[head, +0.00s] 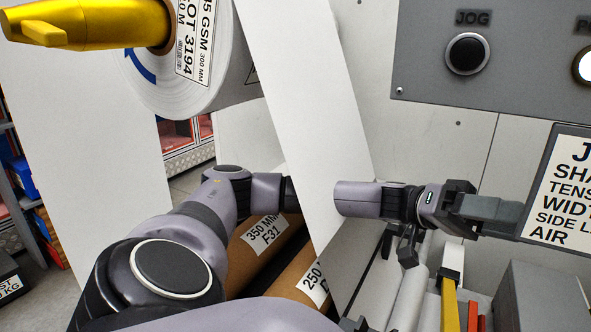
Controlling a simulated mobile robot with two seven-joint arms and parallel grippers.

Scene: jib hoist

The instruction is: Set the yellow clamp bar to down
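A yellow bar (449,306), which looks like the clamp bar, stands at the lower right of the head view among the rollers; its lower end is cut off by the frame edge. A pale piece (452,258) sits at its upper end. My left gripper (515,216) is above and to the right of it, pointing right, apart from the bar. Its fingers are seen side-on, so I cannot tell whether they are open. My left arm passes behind the white paper web. My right gripper is not in view.
The white web (305,95) hangs across the middle. A job sign (562,190) is close by my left fingertips. A grey panel (520,50) with buttons is above. Brown cores (262,250), a pale roller (408,295), red parts (473,316) and a grey box (540,295) lie below.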

